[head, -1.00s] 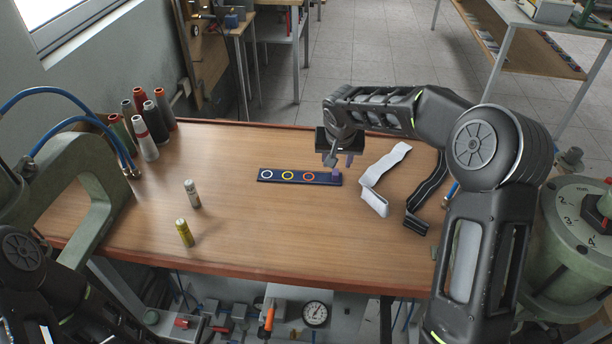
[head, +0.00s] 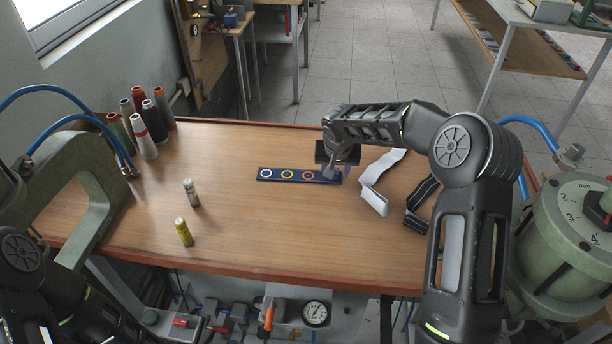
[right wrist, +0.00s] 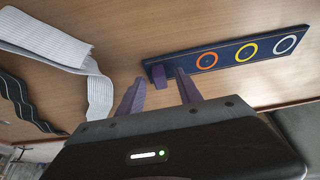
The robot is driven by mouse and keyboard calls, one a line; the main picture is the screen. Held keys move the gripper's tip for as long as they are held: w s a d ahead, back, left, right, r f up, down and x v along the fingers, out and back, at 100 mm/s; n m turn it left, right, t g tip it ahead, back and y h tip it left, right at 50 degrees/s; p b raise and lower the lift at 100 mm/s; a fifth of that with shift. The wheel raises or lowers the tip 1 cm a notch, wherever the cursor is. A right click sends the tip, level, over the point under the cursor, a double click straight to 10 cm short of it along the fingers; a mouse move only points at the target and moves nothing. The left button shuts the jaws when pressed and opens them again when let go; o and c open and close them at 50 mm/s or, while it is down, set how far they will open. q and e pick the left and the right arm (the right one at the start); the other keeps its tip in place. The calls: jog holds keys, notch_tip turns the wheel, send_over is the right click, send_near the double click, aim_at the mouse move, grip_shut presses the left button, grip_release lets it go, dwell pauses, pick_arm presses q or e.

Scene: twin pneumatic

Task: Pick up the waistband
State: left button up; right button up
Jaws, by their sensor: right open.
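Two elastic bands lie on the right part of the bench: a wide white ribbed one (head: 374,197), folded with a bend, and a black one with pale stripes (head: 417,212) to its right. I cannot tell which is the waistband. Both also show at the left of the right wrist view, the white one (right wrist: 45,40) and the black one (right wrist: 22,98). My right gripper (head: 341,176) is over the dark blue strip's right end, left of the white band. Its purple fingers (right wrist: 159,90) are apart and empty. My left gripper is out of view.
Thread cones (head: 147,140) stand at the back left. The middle front of the bench is clear.

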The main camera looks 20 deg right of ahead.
jog(key=shift+c, duration=0.5)
grip_shut()
dwell(0.5)
